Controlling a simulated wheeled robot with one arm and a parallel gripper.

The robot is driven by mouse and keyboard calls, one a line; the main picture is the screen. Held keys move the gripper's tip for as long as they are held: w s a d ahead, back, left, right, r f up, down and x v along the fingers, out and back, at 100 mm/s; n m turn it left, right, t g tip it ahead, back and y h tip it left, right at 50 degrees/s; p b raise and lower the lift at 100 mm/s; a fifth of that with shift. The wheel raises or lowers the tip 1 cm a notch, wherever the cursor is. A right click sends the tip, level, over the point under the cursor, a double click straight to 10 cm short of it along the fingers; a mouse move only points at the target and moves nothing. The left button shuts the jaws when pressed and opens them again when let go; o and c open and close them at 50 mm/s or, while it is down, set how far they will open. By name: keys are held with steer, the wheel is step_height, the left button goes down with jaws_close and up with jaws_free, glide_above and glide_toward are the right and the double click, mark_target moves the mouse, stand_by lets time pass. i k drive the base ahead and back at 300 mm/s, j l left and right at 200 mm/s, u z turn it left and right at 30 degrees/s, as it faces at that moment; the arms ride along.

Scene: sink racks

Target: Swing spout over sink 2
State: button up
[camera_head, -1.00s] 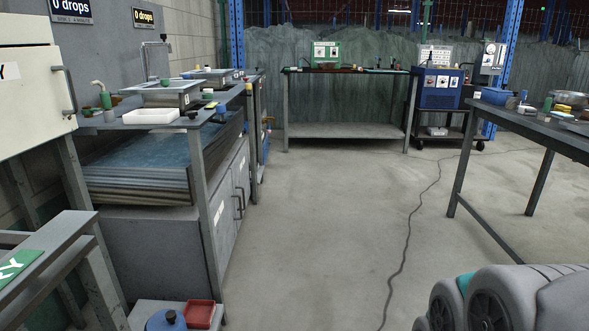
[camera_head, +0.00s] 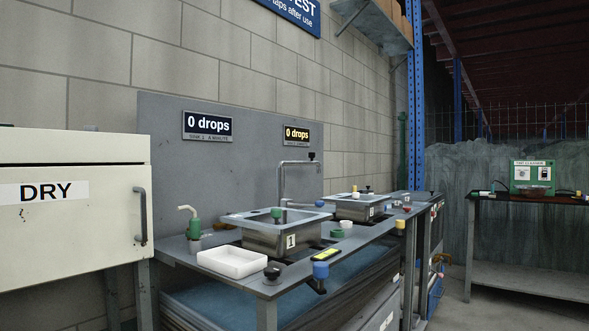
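The metal spout (camera_head: 283,182) rises behind the sinks and has a horizontal top arm that reaches right to a dark tip. I cannot tell exactly which basin its outlet is above. Sink 1 (camera_head: 258,241), a grey metal basin with a "1" label, is the nearer one. A second, similar basin (camera_head: 346,211) stands farther along the bench to the right; its label is too small to read surely, but it fits sink 2. My gripper is not in view.
The bench (camera_head: 345,249) holds a white tray (camera_head: 232,262), a green bottle-like fitting (camera_head: 194,229) and several coloured knobs. A cream "DRY" cabinet (camera_head: 75,230) stands at left. A dark table (camera_head: 530,200) is at the back right, with clear floor before it.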

mark_target(312, 156)
steer(key=i+l+u, duration=0.15)
steer(key=l, duration=0.25)
steer(key=i+l, duration=0.1)
steer(key=l, duration=0.25)
steer(key=i+l, duration=0.15)
steer(key=l, duration=0.25)
steer(key=i+l, duration=0.1)
steer(key=l, duration=0.25)
steer(key=i+l, duration=0.15)
steer(key=l, duration=0.2)
